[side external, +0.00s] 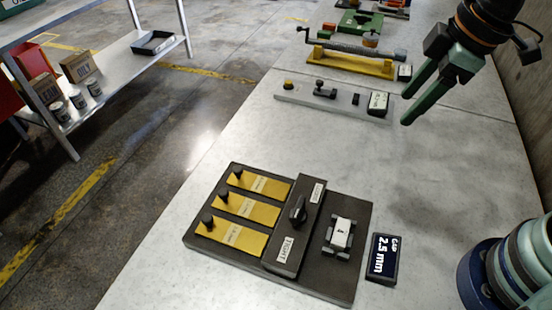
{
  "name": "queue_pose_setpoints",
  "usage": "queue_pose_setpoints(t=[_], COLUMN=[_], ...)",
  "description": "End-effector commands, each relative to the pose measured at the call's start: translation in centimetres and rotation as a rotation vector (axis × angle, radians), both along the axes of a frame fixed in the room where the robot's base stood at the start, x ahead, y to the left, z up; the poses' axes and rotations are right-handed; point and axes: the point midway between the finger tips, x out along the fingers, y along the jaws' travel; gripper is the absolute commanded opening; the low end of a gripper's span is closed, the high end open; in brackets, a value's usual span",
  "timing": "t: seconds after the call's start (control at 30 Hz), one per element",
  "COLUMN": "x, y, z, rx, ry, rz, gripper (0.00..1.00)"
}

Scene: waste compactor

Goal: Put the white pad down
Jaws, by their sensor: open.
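A small white pad (341,232) with a dark mark on it sits in a dark grey holder (330,251) on the right part of the dark board (325,284). It appears to lie flat between the holder's raised sides. My gripper (406,107) is up at the top right, with its two green fingers apart and nothing between them. It is well away from the white pad, beyond it and to the right in the picture.
The board also carries several yellow plates (247,208) with black knobs and a dark raised bar with a black knob (298,210). A "GAP 2.5 mm" display (383,259) stands right of it. Other fixtures (335,101) line the far table. Bare tabletop (270,137) lies between.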

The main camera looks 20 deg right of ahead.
Motion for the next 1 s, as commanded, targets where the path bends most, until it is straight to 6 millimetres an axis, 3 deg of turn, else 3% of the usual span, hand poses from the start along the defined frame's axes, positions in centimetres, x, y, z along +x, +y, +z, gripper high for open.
queue_pose_setpoints(t=[0.03,0.1,0.3,0.47,1.0], x=[0.3,0.4,0.1,0.0,0.1], y=[-2.1,-4.4,-8.3,-9.0,-8.9], z=[0.7,1.4,2.4,2.6,2.6], rx=[0.044,0.106,0.229,0.257,0.256], ry=[-0.032,-0.066,-0.133,-0.145,-0.143], rz=[-0.172,-0.386,-0.766,-0.845,-0.838], gripper=[0.59,0.59,0.59,0.59,0.59])
